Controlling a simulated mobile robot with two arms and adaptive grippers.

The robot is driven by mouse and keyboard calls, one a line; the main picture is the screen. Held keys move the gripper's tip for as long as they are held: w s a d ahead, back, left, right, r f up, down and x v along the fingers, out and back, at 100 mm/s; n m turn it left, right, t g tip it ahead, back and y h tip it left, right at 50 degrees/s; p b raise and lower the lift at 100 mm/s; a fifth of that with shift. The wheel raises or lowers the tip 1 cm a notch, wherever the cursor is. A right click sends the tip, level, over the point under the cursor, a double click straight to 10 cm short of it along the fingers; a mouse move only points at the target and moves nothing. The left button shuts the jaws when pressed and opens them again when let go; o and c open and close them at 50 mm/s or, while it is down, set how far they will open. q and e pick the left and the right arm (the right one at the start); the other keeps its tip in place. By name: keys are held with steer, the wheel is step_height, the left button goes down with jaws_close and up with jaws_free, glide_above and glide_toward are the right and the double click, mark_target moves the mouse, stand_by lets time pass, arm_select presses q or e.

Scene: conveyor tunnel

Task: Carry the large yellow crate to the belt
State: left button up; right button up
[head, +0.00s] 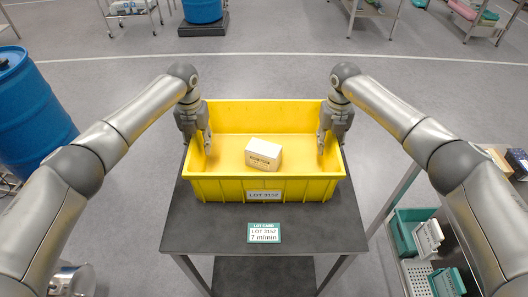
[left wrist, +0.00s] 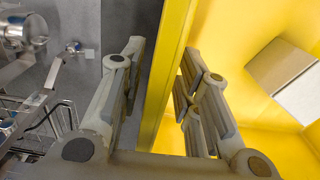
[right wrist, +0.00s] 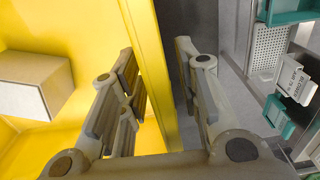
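The large yellow crate (head: 312,190) stands on a dark table, with a white box (head: 263,154) inside it. My left gripper (head: 201,147) is at the crate's left wall. In the left wrist view its fingers stand on either side of the yellow wall (left wrist: 168,75), with gaps showing. My right gripper (head: 329,142) is at the right wall. In the right wrist view its fingers straddle that wall (right wrist: 153,75), also with gaps. Both grippers look open. The belt is not recognisable in any view.
The dark table (head: 200,230) carries a lot card (head: 264,233) in front of the crate. A blue drum (head: 30,115) stands at the left. A shelf with a teal bin (head: 405,232) is close on the right. Grey floor behind the table is clear.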

arm_select(q)
jaws_close()
arm_select(e)
jaws_close()
arm_select(q)
steer(key=shift+w+r, duration=0.1)
arm_select(e)
steer(key=shift+w+r, duration=0.1)
